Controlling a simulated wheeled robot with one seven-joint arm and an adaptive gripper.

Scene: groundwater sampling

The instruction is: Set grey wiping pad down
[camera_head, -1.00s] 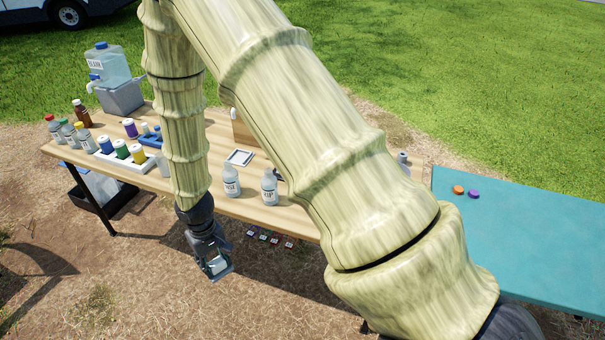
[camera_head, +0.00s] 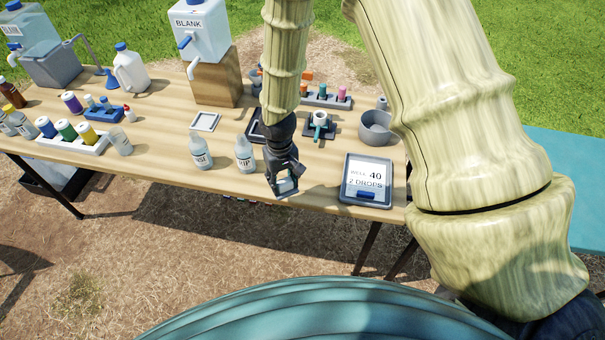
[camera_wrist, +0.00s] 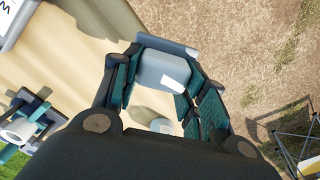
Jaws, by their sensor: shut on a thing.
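My gripper (camera_head: 283,180) is shut on the grey wiping pad (camera_wrist: 163,70), which sits between its teal-lined fingers in the wrist view. The pad also shows as a small pale grey block in the head view (camera_head: 288,188). My gripper holds it at the table's (camera_head: 222,180) front edge, just right of the bottle marked RIP (camera_head: 245,154). The wrist view shows tabletop on one side of the pad and bare ground on the other. I cannot tell how high above the table the pad is.
A second bottle (camera_head: 199,153) stands left of the RIP bottle. A grey tray with a card reading "WELL 40, 2 DROPS" (camera_head: 367,178) lies to the right. A white square tray (camera_head: 205,121), a dark tray (camera_head: 254,131) and a round grey bowl (camera_head: 377,128) are farther back.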

